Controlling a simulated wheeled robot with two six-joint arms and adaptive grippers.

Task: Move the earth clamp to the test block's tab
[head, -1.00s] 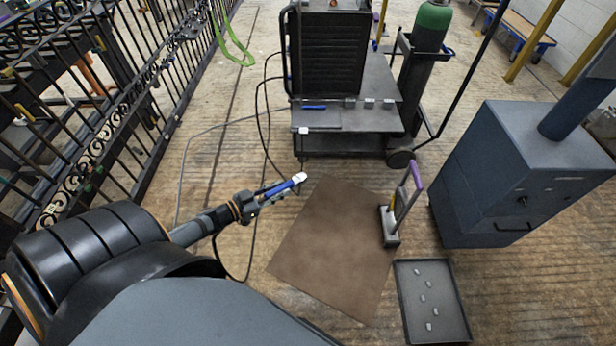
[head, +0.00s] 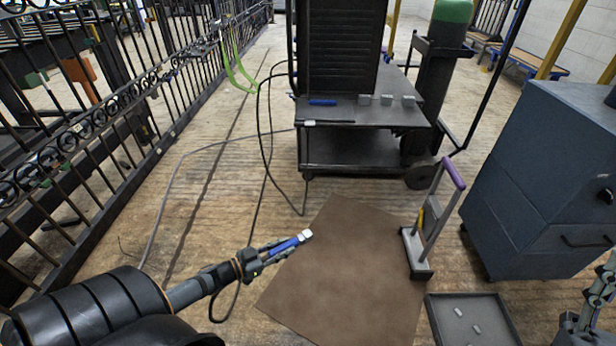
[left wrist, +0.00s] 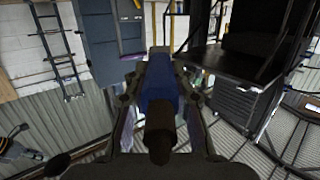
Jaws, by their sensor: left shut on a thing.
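My left gripper (head: 254,262) is shut on a blue clamp-like thing with a pale tip (head: 290,245), which looks like the earth clamp. The clamp is held above the left edge of the brown mat, its tip pointing right and away. A dark cable loops below the gripper. In the left wrist view the blue body (left wrist: 160,80) sits between the fingers, with a dark round end towards the camera. I cannot tell for sure which thing is the test block; a grey-based stand with a purple handle (head: 434,215) stands at the mat's right edge. My right gripper (head: 578,328) is partly cut off at bottom right.
The brown mat (head: 350,260) is bare. A black cart (head: 350,150) with cables stands behind it. A shallow tray (head: 440,315) with small grey pieces lies at lower right. A blue-grey cabinet (head: 540,190) stands right, an iron gate (head: 90,140) left.

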